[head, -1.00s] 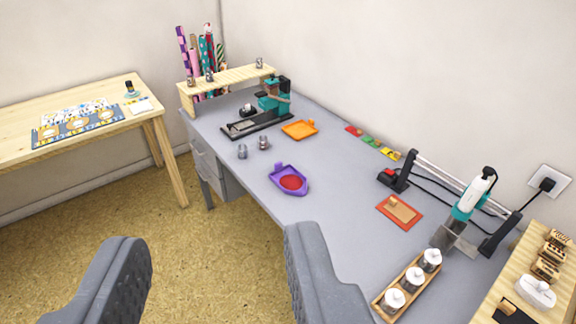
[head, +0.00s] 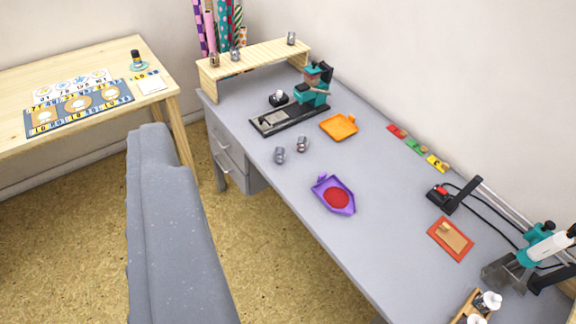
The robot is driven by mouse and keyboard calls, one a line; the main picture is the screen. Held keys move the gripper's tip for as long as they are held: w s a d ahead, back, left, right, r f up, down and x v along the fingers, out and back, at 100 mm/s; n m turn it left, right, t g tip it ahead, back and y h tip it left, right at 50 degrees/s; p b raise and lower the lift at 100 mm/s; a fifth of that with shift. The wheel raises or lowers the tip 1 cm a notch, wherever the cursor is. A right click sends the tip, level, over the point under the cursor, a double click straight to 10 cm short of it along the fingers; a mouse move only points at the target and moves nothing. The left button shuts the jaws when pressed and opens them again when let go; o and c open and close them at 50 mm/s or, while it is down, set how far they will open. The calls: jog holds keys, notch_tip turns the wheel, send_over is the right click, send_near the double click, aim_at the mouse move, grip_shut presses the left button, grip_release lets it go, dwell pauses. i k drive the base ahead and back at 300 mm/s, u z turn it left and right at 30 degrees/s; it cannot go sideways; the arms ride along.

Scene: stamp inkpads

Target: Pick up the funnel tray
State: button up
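The funnel tray seems to be the purple tray (head: 321,185) with a pointed end, lying on the grey desk with red material (head: 336,197) in it. An orange tray (head: 339,126) without a visible point lies farther back. Of my gripper (head: 155,150), only one large grey finger shows, at the left in front of the floor. It is left of the purple tray in the picture and apart from it, with nothing seen held. The other finger is not visible, so the opening cannot be told.
On the grey desk (head: 375,225) stand two small metal pieces (head: 290,152), a teal press (head: 314,88), a wooden shelf (head: 255,62), a red pad (head: 450,239) and a teal tool on a stand (head: 540,245). A wooden table (head: 90,75) stands left. Desk around the purple tray is clear.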

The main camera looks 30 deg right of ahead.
aim_at(332, 193)
jog(key=i, duration=1.25)
jog(key=z, duration=0.3)
